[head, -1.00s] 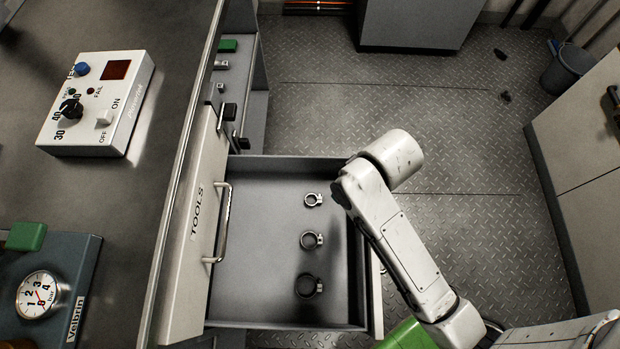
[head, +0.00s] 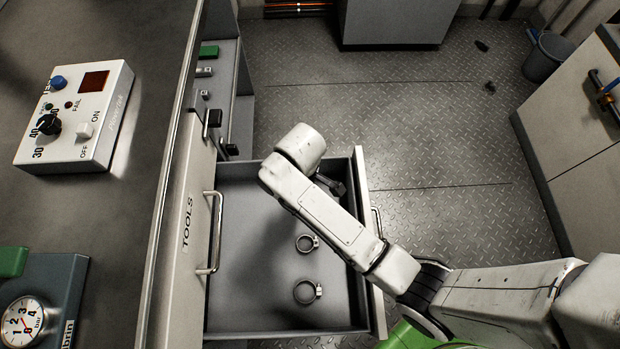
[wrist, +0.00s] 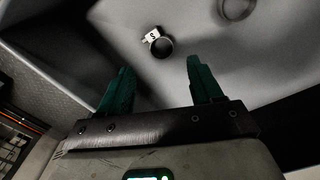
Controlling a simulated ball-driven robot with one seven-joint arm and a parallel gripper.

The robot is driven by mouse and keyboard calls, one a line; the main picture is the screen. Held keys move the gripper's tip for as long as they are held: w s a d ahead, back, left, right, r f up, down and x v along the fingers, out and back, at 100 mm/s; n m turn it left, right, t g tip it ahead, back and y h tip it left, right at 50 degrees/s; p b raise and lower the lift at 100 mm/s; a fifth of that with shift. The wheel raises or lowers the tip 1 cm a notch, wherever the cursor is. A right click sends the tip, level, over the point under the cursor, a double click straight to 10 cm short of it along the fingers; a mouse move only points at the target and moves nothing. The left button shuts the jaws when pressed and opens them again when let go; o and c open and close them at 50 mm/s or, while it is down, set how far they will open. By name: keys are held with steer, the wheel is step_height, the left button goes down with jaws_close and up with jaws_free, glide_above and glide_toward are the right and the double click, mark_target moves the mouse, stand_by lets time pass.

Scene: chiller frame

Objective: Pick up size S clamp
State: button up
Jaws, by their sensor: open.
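The size S clamp (wrist: 161,44) is a small dark ring with a pale tag marked S. In the wrist view it lies on the grey drawer floor, beyond the fingertips and between their lines. My gripper (wrist: 157,72) has two green fingers spread apart with nothing between them, and it does not touch the clamp. In the head view my arm reaches over the far part of the open drawer (head: 240,285) and hides the S clamp and most of the gripper.
Two other ring clamps, a middle one (head: 307,243) and a near one (head: 307,291), lie in the drawer. Drawer walls surround them. A metal handle (head: 216,232) stands at the left, by the panel marked TOOLS. The worktop with a white control box (head: 75,115) is further left.

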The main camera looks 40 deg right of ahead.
step_height(320, 180, down, 6)
steer(key=shift+a+f+b, duration=0.15)
steer(key=shift+f+b, duration=0.1)
steer(key=shift+b, duration=0.25)
steer(key=c, duration=1.1)
